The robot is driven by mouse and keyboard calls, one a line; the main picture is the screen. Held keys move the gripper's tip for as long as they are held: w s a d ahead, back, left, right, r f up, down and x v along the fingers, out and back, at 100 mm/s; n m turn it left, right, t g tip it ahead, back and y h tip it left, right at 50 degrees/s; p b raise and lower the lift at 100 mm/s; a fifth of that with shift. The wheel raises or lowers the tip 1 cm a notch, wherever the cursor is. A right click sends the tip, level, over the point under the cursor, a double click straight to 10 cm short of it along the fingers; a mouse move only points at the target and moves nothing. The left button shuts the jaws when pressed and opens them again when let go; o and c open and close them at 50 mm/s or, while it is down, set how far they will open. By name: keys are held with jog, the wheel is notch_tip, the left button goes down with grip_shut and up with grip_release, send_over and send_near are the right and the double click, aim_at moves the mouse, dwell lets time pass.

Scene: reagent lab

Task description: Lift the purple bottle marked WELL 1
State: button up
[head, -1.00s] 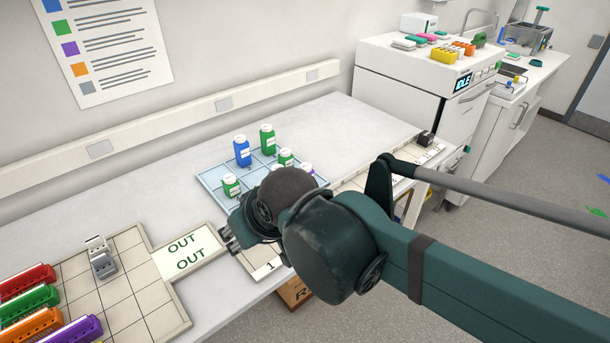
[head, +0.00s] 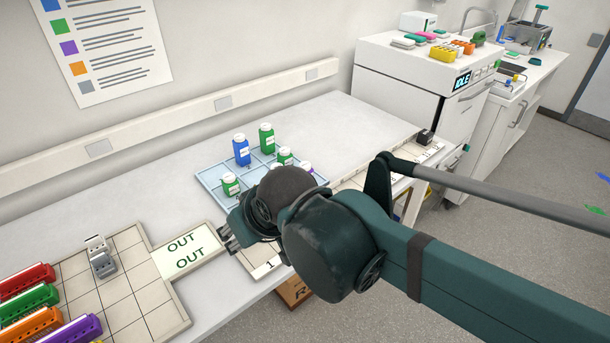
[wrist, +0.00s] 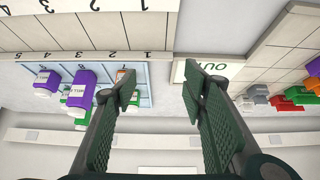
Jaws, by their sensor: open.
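Two purple bottles with white labels show in the wrist view, a nearer one (wrist: 83,88) and a smaller one (wrist: 46,80) to its left. The numbers on their labels are too small to read, so I cannot tell which is WELL 1. In the head view a purple bottle (head: 307,168) shows partly behind my arm on the blue tray (head: 211,178). My gripper (wrist: 165,83) is open and empty, with the bottles left of its fingers in the wrist view. In the head view my gripper (head: 228,240) is over the bench front, near the OUT plate.
A blue bottle (head: 241,151) and green bottles (head: 267,138) (head: 230,184) share the tray. The OUT plate (head: 188,250) lies left of my gripper. A gridded board (head: 128,290) with coloured racks is further left. The bench behind the tray is clear.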

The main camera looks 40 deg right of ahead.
aim_at(303, 166)
jog(key=w+d+r+m+g+h+p, duration=0.1)
jog(key=w+d+r+m+p, duration=0.1)
jog(key=w+d+m+p, duration=0.1)
jog(key=w+d+r+m+g+h+p, duration=0.1)
jog(key=w+d+m+p, duration=0.3)
jog(key=w+d+p, duration=0.1)
jog(key=w+d+r+m+g+p, duration=0.2)
jog(key=w+d+m+p, duration=0.1)
jog(key=d, duration=0.4)
jog(key=shift+w+d+r+m+h+p, duration=0.3)
jog(key=shift+w+d+h+p, duration=0.15)
jog(key=shift+p, duration=0.75)
jog(key=d+m+p, duration=0.1)
jog(key=w+d+m+p, duration=0.1)
jog(key=d, duration=0.1)
jog(key=d+f+m+g+p, duration=0.1)
jog(key=shift+w+d+h, duration=0.3)
jog(key=shift+h, duration=0.05)
jog(key=shift+s+d+f+m+g+h+p, duration=0.15)
jog(key=shift+d+f+m+g+p, duration=0.2)
jog(key=shift+d+f+m+p, duration=0.35)
jog(key=shift+w+d+f+m+g+h+p, duration=0.1)
jog(key=shift+d+f+m+g+h+p, duration=0.2)
jog(key=shift+d+m+p, duration=0.7)
jog(key=shift+s+d+f+m+g+h+p, duration=0.1)
jog(key=shift+d+f+m+g+p, duration=0.4)
jog(key=shift+d, duration=0.7)
jog(key=shift+f, duration=0.15)
jog(key=shift+x, duration=1.25)
